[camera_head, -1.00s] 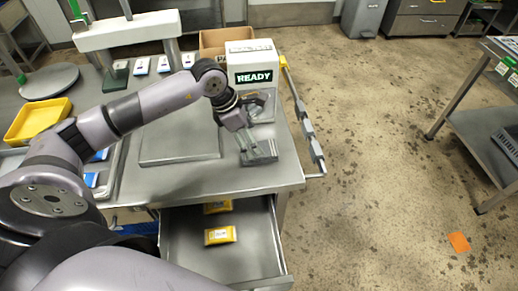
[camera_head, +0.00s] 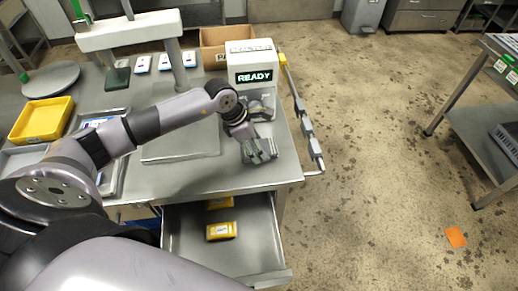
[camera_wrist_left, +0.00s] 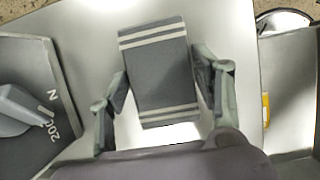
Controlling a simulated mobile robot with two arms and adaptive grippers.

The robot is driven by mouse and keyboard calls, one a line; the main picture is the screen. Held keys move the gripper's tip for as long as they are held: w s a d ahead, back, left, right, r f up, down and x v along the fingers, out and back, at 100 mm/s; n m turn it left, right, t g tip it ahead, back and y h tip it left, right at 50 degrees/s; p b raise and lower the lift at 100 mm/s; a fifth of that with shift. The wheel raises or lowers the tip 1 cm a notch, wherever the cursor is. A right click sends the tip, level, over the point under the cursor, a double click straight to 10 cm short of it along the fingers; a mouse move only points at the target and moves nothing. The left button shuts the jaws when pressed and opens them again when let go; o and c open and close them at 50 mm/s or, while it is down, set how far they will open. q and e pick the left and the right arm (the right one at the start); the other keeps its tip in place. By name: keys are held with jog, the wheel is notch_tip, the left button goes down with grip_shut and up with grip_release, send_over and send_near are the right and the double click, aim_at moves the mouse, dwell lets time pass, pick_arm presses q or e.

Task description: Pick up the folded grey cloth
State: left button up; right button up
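The folded grey cloth (camera_wrist_left: 160,72), with pale stripes near both ends, lies flat on the steel table in the left wrist view. My left gripper (camera_wrist_left: 162,92) is open, with one finger on each side of the cloth. No clear contact with the cloth shows. In the head view the left gripper (camera_head: 260,152) is over the table's right part, in front of the READY box, and mostly hides the cloth. My right gripper is not in view.
The white READY box (camera_head: 252,62) stands just behind the gripper. A flat grey plate (camera_head: 180,145) lies to its left. An open drawer (camera_head: 255,235) below the table's front edge holds yellow packs (camera_head: 221,231). A yellow tray (camera_head: 40,118) is at far left.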

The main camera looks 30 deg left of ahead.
pick_arm(q)
jog(key=c, duration=0.6)
jog(key=shift+r, duration=0.1)
